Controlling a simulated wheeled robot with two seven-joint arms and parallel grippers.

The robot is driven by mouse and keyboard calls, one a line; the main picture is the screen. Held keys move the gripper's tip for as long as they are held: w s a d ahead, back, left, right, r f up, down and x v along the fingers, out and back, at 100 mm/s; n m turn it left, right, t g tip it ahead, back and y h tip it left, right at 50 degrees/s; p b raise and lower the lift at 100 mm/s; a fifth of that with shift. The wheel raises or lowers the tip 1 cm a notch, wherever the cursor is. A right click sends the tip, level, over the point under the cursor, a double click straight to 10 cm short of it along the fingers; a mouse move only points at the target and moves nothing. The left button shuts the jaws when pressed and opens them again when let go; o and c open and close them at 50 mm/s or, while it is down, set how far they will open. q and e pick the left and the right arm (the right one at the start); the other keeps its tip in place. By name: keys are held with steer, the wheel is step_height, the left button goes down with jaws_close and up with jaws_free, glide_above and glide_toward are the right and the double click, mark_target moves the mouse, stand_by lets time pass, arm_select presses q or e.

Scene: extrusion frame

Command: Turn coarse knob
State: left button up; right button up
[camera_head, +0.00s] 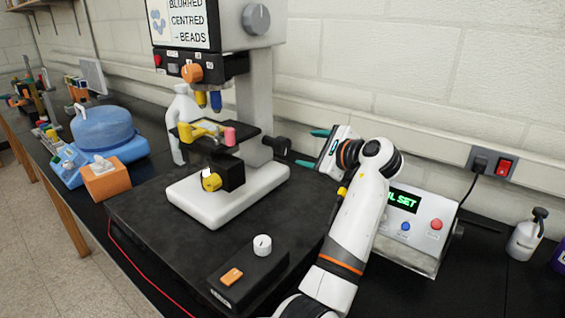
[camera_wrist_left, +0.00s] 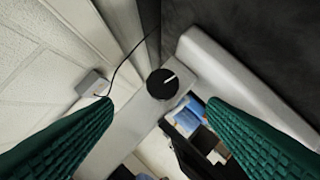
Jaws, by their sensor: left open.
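A white microscope (camera_head: 262,95) stands on a dark mat. A black round knob (camera_head: 281,146) sticks out from the right side of its column. In the left wrist view the same knob (camera_wrist_left: 162,84) faces me, with a white line pointing to the upper right. My left gripper (camera_head: 305,148) is open, its green fingers pointing at this knob from the right. In the left wrist view the fingers (camera_wrist_left: 160,100) spread to either side below the knob, which appears ahead of the tips and untouched. My right gripper is not in view.
A control box with a white knob (camera_head: 262,245) sits at the mat's front. A power box with a green display (camera_head: 405,200) stands right of my arm. A blue-lidded device (camera_head: 102,128) and an orange box (camera_head: 106,182) stand left. The wall is close behind.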

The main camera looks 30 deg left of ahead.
mark_target(286, 146)
arm_select(q)
steer(key=p+x, duration=0.1)
steer(key=x, duration=1.1)
steer(key=shift+s+a+f+p, duration=0.15)
steer(key=shift+s+p, duration=0.05)
steer(key=shift+p, duration=0.15)
steer(key=c, duration=1)
steer(key=shift+o, duration=0.2)
steer(key=p, duration=0.3)
steer(key=m+g+p, duration=0.1)
steer(key=p, duration=0.2)
steer(key=shift+r+m, duration=0.3)
steer(key=shift+f+p, duration=0.3)
steer(key=shift+p, duration=0.15)
